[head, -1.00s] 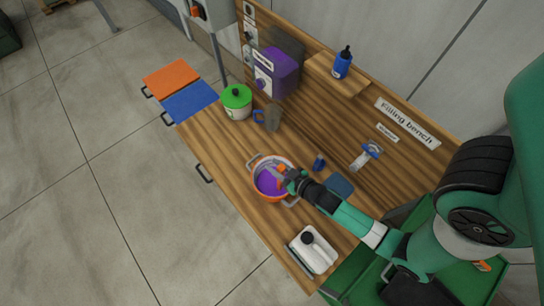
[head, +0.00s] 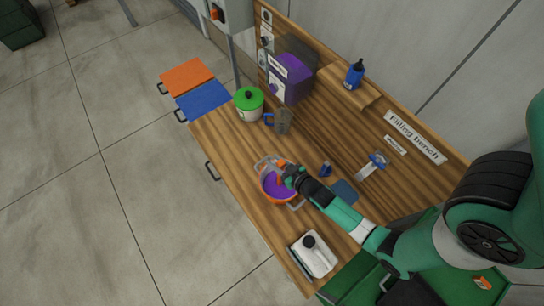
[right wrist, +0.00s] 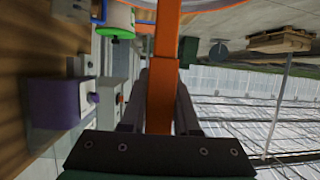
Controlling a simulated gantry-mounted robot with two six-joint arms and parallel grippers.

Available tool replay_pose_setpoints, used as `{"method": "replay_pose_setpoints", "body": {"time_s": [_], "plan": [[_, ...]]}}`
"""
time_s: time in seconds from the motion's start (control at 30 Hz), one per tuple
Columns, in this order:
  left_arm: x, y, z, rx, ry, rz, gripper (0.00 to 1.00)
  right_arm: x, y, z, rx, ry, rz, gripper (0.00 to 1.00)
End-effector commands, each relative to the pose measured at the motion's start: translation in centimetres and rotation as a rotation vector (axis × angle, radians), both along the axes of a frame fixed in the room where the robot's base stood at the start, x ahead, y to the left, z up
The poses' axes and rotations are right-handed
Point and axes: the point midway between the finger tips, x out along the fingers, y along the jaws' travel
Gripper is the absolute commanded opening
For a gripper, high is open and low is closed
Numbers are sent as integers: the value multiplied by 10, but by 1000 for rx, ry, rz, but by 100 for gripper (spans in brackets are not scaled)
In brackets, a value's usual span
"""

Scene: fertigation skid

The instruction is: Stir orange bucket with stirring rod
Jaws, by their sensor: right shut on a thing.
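The orange bucket (head: 266,194) stands on the wooden bench with purple liquid (head: 273,186) inside and grey side handles. My right gripper (head: 288,172) is over the bucket's far right rim, shut on the orange stirring rod (head: 281,180). The rod's lower part shows against the purple liquid; how deep it goes I cannot tell. In the right wrist view the rod (right wrist: 162,95) stands between the fingers, and part of an orange rim (right wrist: 222,18) curves behind it. My left gripper is not in view.
A green-lidded pot (head: 248,104) and a grey jug (head: 284,121) stand farther back. A purple box (head: 291,79) and a shelf with a blue bottle (head: 355,74) line the back panel. The bench left of the bucket is clear.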

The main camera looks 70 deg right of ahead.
Motion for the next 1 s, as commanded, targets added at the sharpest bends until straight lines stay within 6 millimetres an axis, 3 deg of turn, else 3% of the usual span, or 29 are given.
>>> {"method": "replay_pose_setpoints", "body": {"time_s": [0.2,0.47,1.0], "plan": [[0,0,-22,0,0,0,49,-27,17,-6,0,-1,3,0],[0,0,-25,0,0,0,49,-36,22,0,-1,-2,1,0],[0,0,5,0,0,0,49,19,-11,2,-1,-2,1,0]]}}
